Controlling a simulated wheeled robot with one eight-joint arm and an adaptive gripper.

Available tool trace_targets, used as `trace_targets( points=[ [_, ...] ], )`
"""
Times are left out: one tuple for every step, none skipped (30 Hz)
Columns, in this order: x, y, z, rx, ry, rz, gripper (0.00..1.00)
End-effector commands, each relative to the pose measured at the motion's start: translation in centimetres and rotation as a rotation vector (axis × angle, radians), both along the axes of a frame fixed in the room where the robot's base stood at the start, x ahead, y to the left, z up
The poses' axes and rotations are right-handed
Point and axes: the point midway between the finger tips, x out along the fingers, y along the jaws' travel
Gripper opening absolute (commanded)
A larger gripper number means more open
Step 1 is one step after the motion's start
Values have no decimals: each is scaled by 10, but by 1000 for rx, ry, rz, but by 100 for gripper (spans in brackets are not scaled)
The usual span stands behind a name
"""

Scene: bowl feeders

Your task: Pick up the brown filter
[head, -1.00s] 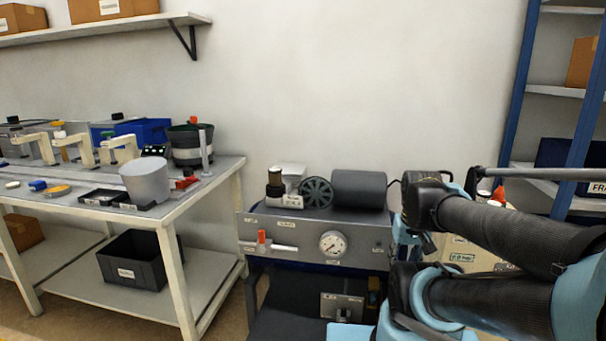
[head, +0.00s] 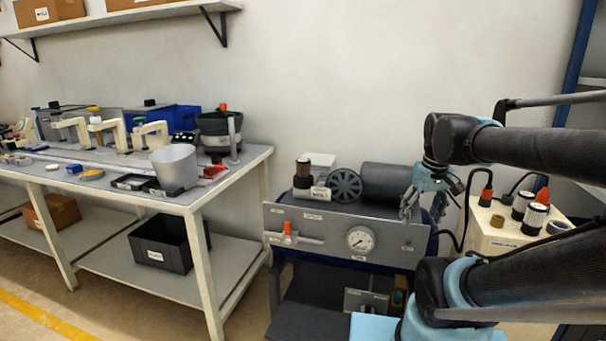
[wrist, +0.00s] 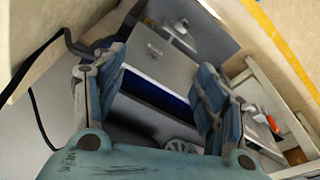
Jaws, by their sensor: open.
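A small brown ring-shaped piece (head: 497,221) lies on the cream box at the right in the head view. Two upright cylinders with dark brown tops and white bands (head: 522,205) (head: 535,218) stand beside it. A brownish cylinder (head: 303,167) sits in the dark holder on top of the grey compressor. I cannot tell which of these is the brown filter. My gripper (head: 423,203) points down, open and empty, in front of the compressor's right end, left of the cream box. In the wrist view my gripper (wrist: 160,65) has its fingers apart with nothing between them.
The grey compressor (head: 345,235) has a gauge and a red-handled valve. The cream box (head: 484,240) also carries a grey ring (head: 558,227), a dark plug and black cables near my arm. A white workbench (head: 180,195) with feeders stands left. Floor shows between bench and compressor.

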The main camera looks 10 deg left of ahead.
Motion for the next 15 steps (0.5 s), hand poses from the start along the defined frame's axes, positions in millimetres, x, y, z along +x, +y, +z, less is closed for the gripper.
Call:
trace_targets(
  points=[
    [14, 12, 18, -1, 4, 60, 66],
    [22, 18, 28, -3, 6, 95, 66],
    [32, 28, 40, -5, 9, 142, 66],
    [39, 35, 48, -7, 10, 177, 66],
    [46, 43, 57, -9, 12, 211, 66],
    [56, 53, 69, -10, 13, 259, 66],
    [63, 61, 77, -11, 15, 293, 66],
    [70, 70, 85, -12, 16, 329, 66],
    [79, 82, 96, -14, 19, 375, 66],
    [85, 91, 103, -15, 21, 410, 66],
    [92, 101, 111, -17, 23, 446, 66],
    [100, 114, 120, -18, 25, 491, 66],
    [106, 124, 127, -18, 27, 526, 66],
    [112, 135, 134, -20, 28, 562, 66],
    [119, 149, 143, -20, 30, 608, 66]
  ],
)
